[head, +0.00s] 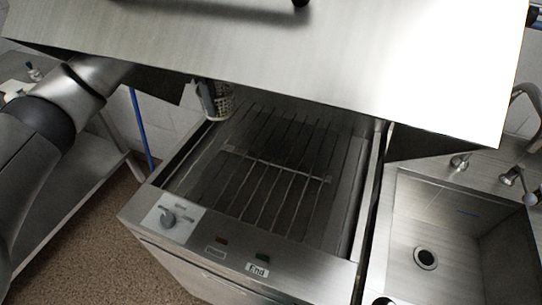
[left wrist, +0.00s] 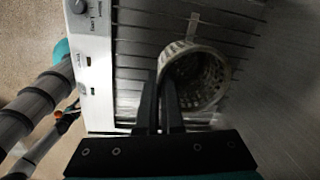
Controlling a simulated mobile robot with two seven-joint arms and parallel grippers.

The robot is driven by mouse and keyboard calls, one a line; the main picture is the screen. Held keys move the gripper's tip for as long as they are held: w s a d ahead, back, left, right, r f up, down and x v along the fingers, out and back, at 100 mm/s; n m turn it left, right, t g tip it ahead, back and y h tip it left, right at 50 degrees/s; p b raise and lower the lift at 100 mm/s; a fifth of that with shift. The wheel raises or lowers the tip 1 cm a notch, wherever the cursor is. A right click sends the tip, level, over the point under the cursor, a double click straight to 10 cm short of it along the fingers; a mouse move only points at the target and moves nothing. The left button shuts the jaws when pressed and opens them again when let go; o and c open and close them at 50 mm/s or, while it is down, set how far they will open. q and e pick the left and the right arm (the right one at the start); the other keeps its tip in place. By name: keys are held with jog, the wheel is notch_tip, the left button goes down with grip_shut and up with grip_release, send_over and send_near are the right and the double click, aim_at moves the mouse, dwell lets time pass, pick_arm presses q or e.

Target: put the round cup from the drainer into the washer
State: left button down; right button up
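The round cup (head: 223,101) is a pale perforated basket at the back left of the washer, partly hidden by my gripper and the raised hood. My left gripper (head: 207,100) reaches in under the hood. In the left wrist view, its two dark fingers (left wrist: 168,88) are close together on the wall of the cup (left wrist: 205,75), whose open mouth faces the camera. The washer (head: 190,222) is open, with a wire rack (head: 275,165) inside. The cup is over the rack; I cannot tell if it touches it. My right gripper is not in view. The drainer is not identifiable.
The washer's raised steel hood (head: 290,50) covers the upper part of the head view. A sink (head: 455,235) with taps stands to the right. A steel shelf (head: 75,195) stands to the left. The visible rack is otherwise empty.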

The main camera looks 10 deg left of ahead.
pick_arm(q)
notch_tip(320, 180, down, 19)
jog(key=b, duration=0.4)
jog(key=shift+f, duration=0.4)
jog(key=shift+f, duration=0.1)
jog(key=c, duration=1.1)
grip_release()
jog(key=shift+o, duration=0.2)
notch_tip(320, 180, up, 12)
jog(key=s+p, duration=0.1)
jog(key=p, duration=0.1)
jog(key=shift+p, duration=0.35)
